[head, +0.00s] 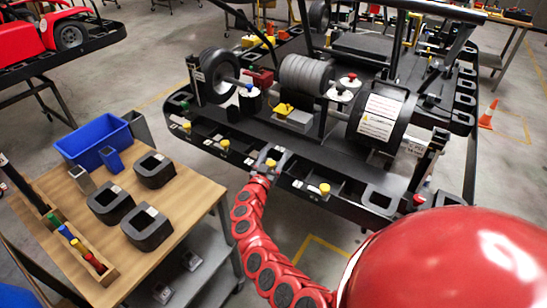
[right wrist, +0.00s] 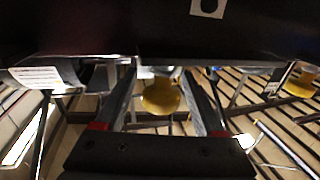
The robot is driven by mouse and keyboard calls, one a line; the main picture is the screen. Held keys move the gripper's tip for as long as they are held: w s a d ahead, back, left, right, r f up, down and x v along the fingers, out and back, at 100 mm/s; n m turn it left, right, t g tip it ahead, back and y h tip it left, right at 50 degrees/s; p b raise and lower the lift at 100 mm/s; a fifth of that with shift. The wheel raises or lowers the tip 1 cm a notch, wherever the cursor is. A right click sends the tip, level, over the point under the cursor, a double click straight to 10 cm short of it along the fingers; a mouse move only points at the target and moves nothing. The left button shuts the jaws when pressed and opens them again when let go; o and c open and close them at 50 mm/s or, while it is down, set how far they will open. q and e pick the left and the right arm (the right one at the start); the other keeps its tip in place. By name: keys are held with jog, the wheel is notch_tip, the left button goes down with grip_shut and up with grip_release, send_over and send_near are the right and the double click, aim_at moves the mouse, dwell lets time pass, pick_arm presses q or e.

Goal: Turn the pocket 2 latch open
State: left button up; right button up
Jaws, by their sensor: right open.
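Yellow latch knobs line the front edge of the black kart stand (head: 240,163). One knob (head: 270,163) is at my right gripper (head: 273,156), which reaches the edge from below on the red arm. In the right wrist view, my right gripper (right wrist: 160,75) is open. Its two dark fingers stand either side of that yellow knob (right wrist: 160,98), with a gap on each side. Other knobs are to the left (head: 224,144) and to the right (head: 324,189). I cannot read which pocket number each has. My left gripper is not in view.
A wooden table (head: 185,205) with a blue bin (head: 92,143) and black blocks (head: 154,170) stands left of the stand. A motor and cylinders (head: 305,75) sit on the stand. Floor is clear between table and stand.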

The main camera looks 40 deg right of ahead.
grip_shut()
dwell(0.4)
